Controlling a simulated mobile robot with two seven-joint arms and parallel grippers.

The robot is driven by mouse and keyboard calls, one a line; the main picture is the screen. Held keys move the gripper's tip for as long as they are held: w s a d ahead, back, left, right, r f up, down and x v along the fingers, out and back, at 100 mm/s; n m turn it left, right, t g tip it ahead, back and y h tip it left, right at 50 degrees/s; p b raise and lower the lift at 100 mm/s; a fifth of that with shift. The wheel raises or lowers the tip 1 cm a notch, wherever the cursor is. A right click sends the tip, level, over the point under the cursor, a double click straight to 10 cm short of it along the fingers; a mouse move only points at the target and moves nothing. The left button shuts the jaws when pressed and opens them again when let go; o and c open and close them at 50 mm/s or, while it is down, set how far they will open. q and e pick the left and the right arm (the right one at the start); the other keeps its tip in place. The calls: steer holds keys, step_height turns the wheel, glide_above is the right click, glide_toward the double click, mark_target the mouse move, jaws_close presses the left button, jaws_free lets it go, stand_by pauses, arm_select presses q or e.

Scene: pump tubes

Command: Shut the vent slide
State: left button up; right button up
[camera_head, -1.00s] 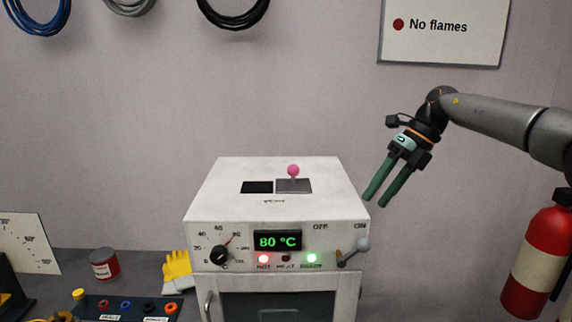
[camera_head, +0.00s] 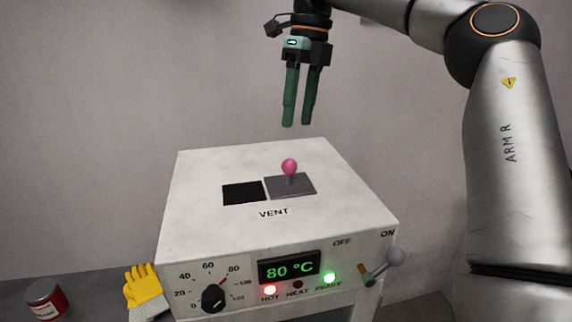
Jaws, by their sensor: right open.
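The vent slide (camera_head: 301,187) is a grey plate with a pink ball knob (camera_head: 289,167) standing on it. It lies on top of the white oven (camera_head: 200,218), above the printed word VENT. A dark vent opening (camera_head: 243,193) shows uncovered just left of the slide. My right gripper (camera_head: 299,125) has two green fingers pointing down, apart and empty. It hangs above the knob, clear of it. My left gripper is not in view.
The oven front carries a dial (camera_head: 213,298), a display (camera_head: 289,269) reading 80 °C, lit red and green lamps, and a lever (camera_head: 382,265) by ON. A yellow glove (camera_head: 144,287) and a red tin (camera_head: 45,299) are at the lower left. The air around the knob is free.

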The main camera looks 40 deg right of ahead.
mark_target(290, 166)
steer(key=f, duration=0.3)
steer(key=a+f, duration=0.1)
steer(key=f, duration=0.3)
steer(key=a+f, duration=0.1)
steer(key=f, duration=0.2)
steer(key=shift+f, duration=0.4)
jaws_close()
steer(key=shift+r, duration=0.1)
stand_by(0.8)
